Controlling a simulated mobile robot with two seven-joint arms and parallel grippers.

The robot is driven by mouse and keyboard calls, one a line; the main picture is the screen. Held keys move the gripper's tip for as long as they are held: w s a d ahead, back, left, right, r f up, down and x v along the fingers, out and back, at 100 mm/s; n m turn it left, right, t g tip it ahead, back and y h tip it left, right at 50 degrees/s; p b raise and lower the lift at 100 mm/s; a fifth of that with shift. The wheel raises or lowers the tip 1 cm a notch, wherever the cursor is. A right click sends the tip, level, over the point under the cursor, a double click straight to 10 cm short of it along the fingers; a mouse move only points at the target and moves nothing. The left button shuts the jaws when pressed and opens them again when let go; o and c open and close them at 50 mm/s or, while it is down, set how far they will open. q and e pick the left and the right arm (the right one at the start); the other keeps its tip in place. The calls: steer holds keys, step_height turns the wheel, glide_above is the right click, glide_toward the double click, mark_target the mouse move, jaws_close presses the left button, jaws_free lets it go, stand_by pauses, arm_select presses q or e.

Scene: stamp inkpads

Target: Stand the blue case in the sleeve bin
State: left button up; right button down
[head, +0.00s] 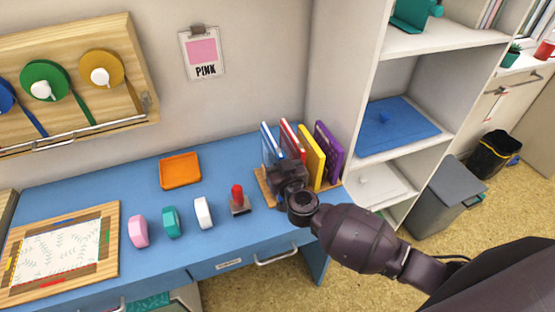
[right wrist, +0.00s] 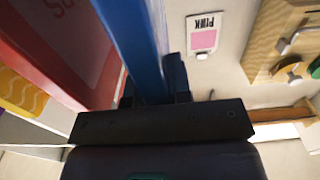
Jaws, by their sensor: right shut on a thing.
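The blue case (head: 268,146) stands upright at the left end of the wooden sleeve bin (head: 262,190) in the head view. My right gripper (head: 280,170) is shut on it from the front, and the gripper hides its lower part, so I cannot tell whether it touches the bin floor. In the right wrist view the blue case (right wrist: 135,35) rises from between the fingers (right wrist: 155,98). A red case (head: 291,137), a yellow case (head: 313,157) and a purple case (head: 329,150) stand to its right in the bin. My left gripper is out of view.
A red-handled stamp (head: 238,200), white (head: 204,213), teal (head: 171,222) and pink (head: 138,231) blocks and an orange tray (head: 180,170) are on the blue desk (head: 225,250). A white shelf unit (head: 350,90) stands close right of the bin. A PINK card (head: 203,52) hangs on the wall.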

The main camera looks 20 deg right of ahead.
steer(key=shift+f, duration=0.15)
steer(key=c, duration=1.1)
jaws_free()
steer(key=shift+o, duration=0.2)
steer(key=shift+s, duration=0.15)
steer(key=shift+s+r+n+y+p, duration=0.75)
steer(key=shift+s+y, duration=0.95)
steer(key=shift+s, duration=5.85)
steer(key=s+d+f+g+h, duration=0.4)
steer(key=s+d+f+g, duration=0.2)
steer(key=s+d+f, duration=0.3)
step_height(320, 180, down, 3)
steer(key=shift+s+d+r+m, duration=0.1)
steer(key=shift+s+d+m, duration=0.35)
steer(key=shift+s, duration=0.5)
